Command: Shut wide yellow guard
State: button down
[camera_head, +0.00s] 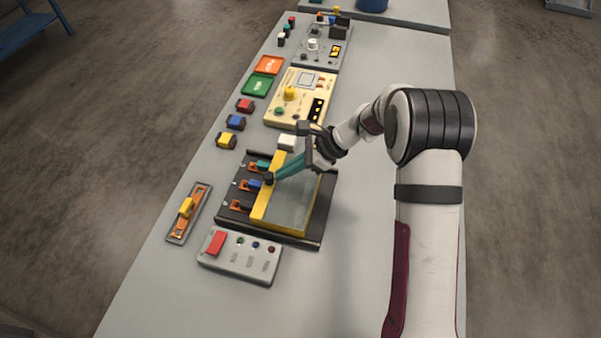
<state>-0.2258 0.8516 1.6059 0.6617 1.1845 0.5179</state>
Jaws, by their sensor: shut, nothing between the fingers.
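The wide yellow guard (261,206) has a yellow frame and a clear grey panel. It sits on a black base plate (321,220) in the middle of the bench. Its left yellow bar runs beside a row of small orange-based pieces with teal, blue and dark tops, which show uncovered to its left. My gripper (269,179) is shut and empty, with teal fingers and a dark tip. It reaches down from the upper right over the guard, its tip at the left yellow bar. I cannot tell whether the tip touches the bar. My fingers hide part of the guard's upper end.
A slider with a yellow knob (186,207) lies to the left. A grey box with a red switch (216,242) stands in front. A cream panel with a yellow knob (290,93) and a white block (287,142) are behind. The bench's right side is clear.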

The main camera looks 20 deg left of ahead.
jog(key=a, duration=1)
jog(key=shift+s, duration=0.1)
jog(key=d, duration=0.1)
jog(key=w+d, duration=0.1)
jog(key=d, duration=0.3)
jog(key=shift+w+r, duration=0.35)
jog(key=s+d+r+n+h, duration=0.1)
jog(key=s+d+r, duration=0.1)
jog(key=d+r, duration=0.4)
jog(key=s+d+r+n+h, duration=0.1)
jog(key=s+d+r+n, duration=0.15)
jog(key=d+r, duration=0.4)
jog(key=s+d+n+h, duration=0.1)
jog(key=s+d+n, duration=0.1)
jog(key=s+d, duration=0.2)
jog(key=s+d+n+t+h, duration=0.1)
jog(key=s+d, duration=0.4)
jog(key=s, duration=0.6)
jog(key=s+d+n+t+h, duration=0.1)
jog(key=s+d+n+h, duration=0.1)
jog(key=s+d, duration=0.3)
jog(key=s+n, duration=0.1)
jog(key=s, duration=0.2)
jog(key=shift+s+d+r+h, duration=0.2)
jog(key=shift+s+r+h, duration=0.05)
jog(key=shift+r+h, duration=0.15)
